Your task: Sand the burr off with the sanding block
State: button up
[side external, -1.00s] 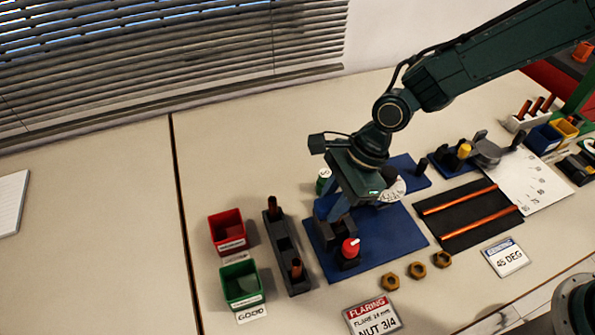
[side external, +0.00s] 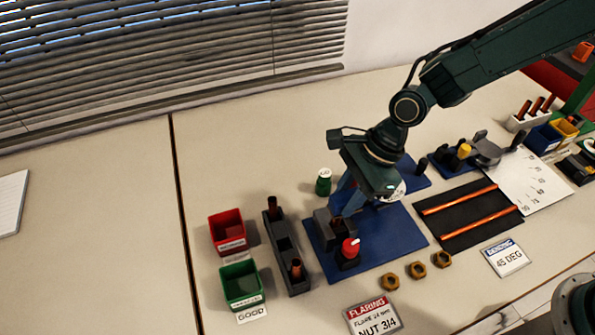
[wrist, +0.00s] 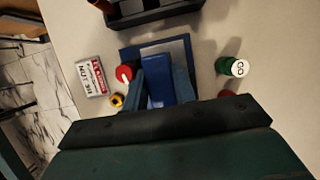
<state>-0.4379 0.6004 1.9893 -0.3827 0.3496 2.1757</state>
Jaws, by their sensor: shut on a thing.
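My gripper (side external: 346,203) is low over the blue mat (side external: 395,238), pointing down. In the wrist view its two fingers (wrist: 158,80) are shut on a blue block, which I take for the sanding block (wrist: 158,92). A grey block (side external: 325,229) stands on the left part of the mat, just left of and below my fingers. Whether the held block touches it cannot be told. The burr is too small to make out. A red knob on a dark base (side external: 349,247) stands at the mat's front, close to my fingers.
A dark rack (side external: 284,245) with copper pieces stands left of the mat, beside a red bin (side external: 228,232) and a green bin (side external: 241,283). A green can (side external: 323,183) stands behind. Brass nuts (side external: 416,270) lie in front. The table's left part is largely clear.

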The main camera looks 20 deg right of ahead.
aim_at(335, 201)
jog(key=shift+s+f, duration=0.2)
jog(key=shift+f, duration=0.1)
jog(key=shift+a, duration=1.45)
jog(key=shift+d, duration=0.1)
jog(key=shift+d, duration=0.9)
